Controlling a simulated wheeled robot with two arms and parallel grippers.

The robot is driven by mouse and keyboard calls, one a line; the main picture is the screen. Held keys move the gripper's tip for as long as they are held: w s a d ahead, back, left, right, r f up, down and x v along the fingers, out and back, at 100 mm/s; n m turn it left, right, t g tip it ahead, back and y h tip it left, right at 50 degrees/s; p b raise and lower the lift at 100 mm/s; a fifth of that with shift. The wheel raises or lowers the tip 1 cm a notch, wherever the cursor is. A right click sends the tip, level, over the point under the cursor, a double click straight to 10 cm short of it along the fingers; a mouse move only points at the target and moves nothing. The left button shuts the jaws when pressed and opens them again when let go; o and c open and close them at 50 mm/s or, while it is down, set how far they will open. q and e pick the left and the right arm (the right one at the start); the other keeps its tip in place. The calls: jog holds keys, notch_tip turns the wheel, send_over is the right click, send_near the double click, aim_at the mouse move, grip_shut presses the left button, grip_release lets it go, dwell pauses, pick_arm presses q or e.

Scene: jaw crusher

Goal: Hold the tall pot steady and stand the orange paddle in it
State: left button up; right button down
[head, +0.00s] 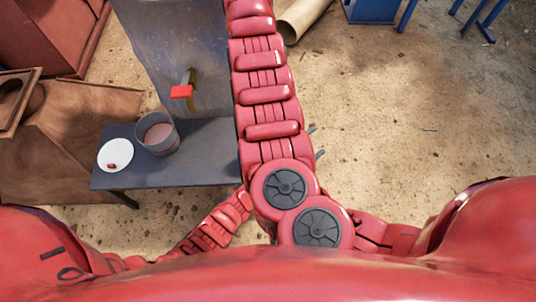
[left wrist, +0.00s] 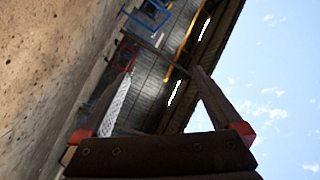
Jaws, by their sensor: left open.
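A grey pot (head: 157,133) with a pinkish inside stands upright on a dark bench (head: 205,165) in the head view. An orange-red flat piece (head: 182,91) on a tan stem shows in front of a grey metal panel behind the bench; I cannot tell if it is the paddle. My left gripper (head: 316,142) is mostly hidden behind a red arm, right of the bench, with only dark tips showing. In the left wrist view its two fingers (left wrist: 160,95) are spread, with nothing between them. My right gripper is not visible. Nothing is seen holding the pot.
A white plate (head: 115,150) with a small red item (head: 112,166) sits left of the pot. The tall grey panel (head: 165,40) rises behind the bench. Wooden boxes (head: 70,125) stand at the left. The sandy floor at the right is open.

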pick_arm(q)
jog(key=d+f+m+g+y, duration=0.1)
jog(key=d+f+m+y, duration=0.3)
jog(key=f, duration=0.4)
jog(key=d+f+m+g+y, duration=0.1)
jog(key=d+f+m+y, duration=0.15)
jog(key=f+y, duration=0.35)
jog(key=a+r+m+t+y, duration=0.2)
jog(key=a+r+y, duration=0.25)
jog(key=a, duration=0.55)
jog(key=a+r+m+t+y, duration=0.25)
jog(key=a+r+y, duration=0.2)
jog(key=a, duration=0.65)
jog(key=shift+y, duration=0.3)
jog(key=shift+f+x, duration=0.15)
jog(key=shift+x, duration=2.8)
jog(key=shift+f+x, duration=0.2)
jog(key=shift+x, duration=2.7)
jog(key=shift+s, duration=0.15)
jog(key=shift+c, duration=0.3)
